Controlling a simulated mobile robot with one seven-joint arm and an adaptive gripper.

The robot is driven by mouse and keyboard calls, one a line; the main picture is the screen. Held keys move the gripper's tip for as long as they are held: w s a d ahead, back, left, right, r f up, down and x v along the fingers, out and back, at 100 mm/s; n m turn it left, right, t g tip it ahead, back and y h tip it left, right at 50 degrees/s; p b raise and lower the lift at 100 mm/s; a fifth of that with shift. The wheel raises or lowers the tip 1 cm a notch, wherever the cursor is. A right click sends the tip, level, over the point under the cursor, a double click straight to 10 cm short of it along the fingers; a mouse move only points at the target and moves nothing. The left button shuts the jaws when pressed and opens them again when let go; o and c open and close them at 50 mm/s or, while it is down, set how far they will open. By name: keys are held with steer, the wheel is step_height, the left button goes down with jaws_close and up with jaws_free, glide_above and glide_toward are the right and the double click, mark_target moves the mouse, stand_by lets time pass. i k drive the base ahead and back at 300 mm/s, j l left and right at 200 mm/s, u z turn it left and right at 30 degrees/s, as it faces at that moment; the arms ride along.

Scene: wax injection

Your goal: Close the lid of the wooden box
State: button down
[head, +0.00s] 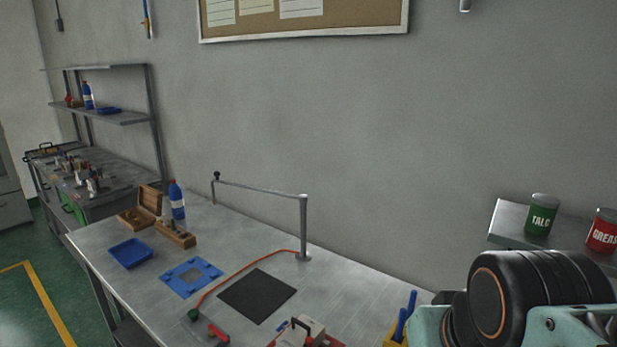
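The wooden box (134,219) stands near the far left corner of the metal table. Its lid (150,200) is open and stands up on the right side of the box. The inside of the box is too small to make out. My gripper is out of view. Only part of my arm shows at the lower right, far from the box.
A blue bottle (177,200) and a wooden tool block (176,235) stand close right of the box. A blue tray (130,253) lies in front. A metal post with a crossbar (303,228) rises mid-table. A black mat (258,296) lies nearer.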

mark_target(150, 199)
steer(key=u, duration=1.65)
steer(key=i+j, duration=0.15)
steer(key=j, duration=0.25)
steer(key=i+j, duration=0.15)
steer(key=j, duration=0.25)
steer(key=i+j, duration=0.1)
steer(key=j, duration=0.3)
steer(key=i+j, duration=0.3)
steer(key=i+j+u, duration=0.15)
steer(key=i+j, duration=0.15)
steer(key=i, duration=0.15)
steer(key=i+j, duration=0.1)
steer(key=i, duration=1.05)
steer(key=i+j, duration=0.1)
steer(key=i, duration=1.1)
